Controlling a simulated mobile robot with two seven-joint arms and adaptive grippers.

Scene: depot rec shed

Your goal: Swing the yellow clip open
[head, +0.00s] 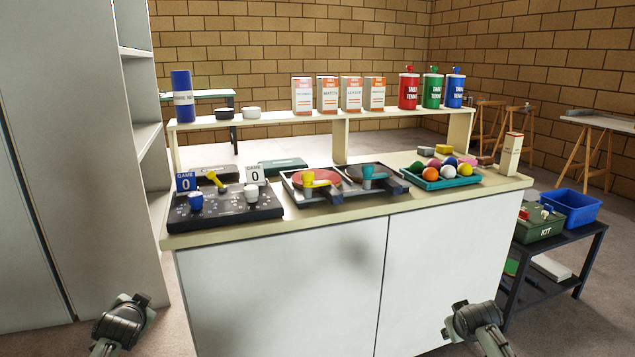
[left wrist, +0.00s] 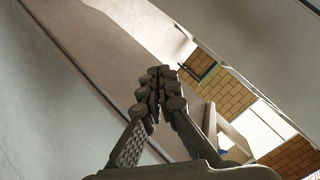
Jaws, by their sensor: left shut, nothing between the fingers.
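The yellow clip (head: 315,180) is on a grey rack on the counter, with its arm reaching across the red paddle (head: 328,174). A teal clip (head: 371,175) lies across the darker paddle beside it, to the right. My left gripper (head: 132,303) is low in front of the counter at the left, well away from the clip. In the left wrist view its fingers (left wrist: 162,77) meet with nothing between them. My right gripper (head: 468,312) is low in front of the counter's right part; its fingers are too small to tell their state.
Left of the rack is a dark score panel (head: 225,214) with a yellow lever (head: 216,180). To the right is a teal tray of balls (head: 437,184). A raised shelf (head: 290,121) with boxes and canisters stands behind. A tall grey cabinet (head: 75,150) is at the left.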

